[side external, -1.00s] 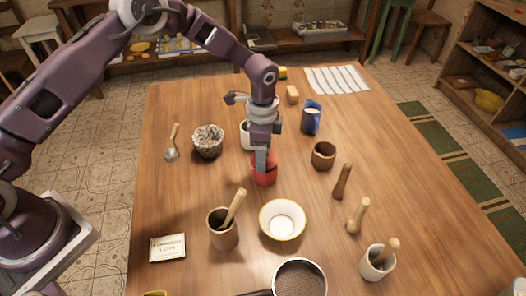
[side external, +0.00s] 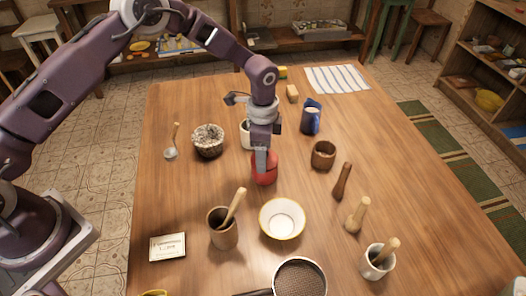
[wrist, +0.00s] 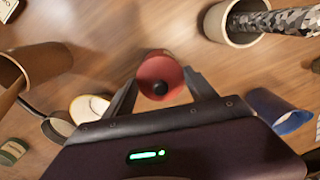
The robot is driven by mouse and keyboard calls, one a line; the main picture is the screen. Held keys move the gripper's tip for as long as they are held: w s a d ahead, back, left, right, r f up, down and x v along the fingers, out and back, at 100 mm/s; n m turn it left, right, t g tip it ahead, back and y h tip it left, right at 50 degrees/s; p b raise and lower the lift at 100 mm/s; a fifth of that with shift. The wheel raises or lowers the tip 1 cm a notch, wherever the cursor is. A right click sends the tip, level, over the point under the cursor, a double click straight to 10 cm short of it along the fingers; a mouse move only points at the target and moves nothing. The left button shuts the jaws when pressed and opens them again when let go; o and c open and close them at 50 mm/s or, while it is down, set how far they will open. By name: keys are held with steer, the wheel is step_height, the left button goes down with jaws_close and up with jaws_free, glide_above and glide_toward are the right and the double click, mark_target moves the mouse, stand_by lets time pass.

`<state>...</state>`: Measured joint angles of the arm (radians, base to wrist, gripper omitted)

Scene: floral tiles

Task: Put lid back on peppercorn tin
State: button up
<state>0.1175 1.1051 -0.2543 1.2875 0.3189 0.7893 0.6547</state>
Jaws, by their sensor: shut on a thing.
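The red peppercorn tin (side external: 265,174) stands upright near the middle of the wooden table. My gripper (side external: 262,162) points straight down over it, with its fingers at the tin's top. In the wrist view, a round red lid (wrist: 150,70) with a dark knob sits between my two fingers (wrist: 162,82), which are shut on it. The lid lines up with the tin below. My fingers hide the lid's edge in the side view, so I cannot tell whether it is fully seated.
A cream bowl (side external: 282,219) and a brown cup with a wooden tool (side external: 223,230) stand in front. A white pot (side external: 245,134) stands close behind my gripper.

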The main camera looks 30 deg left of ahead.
steer(key=o, duration=1.6)
steer(key=shift+r, duration=3.55)
jaws_close()
steer(key=shift+f, duration=0.15)
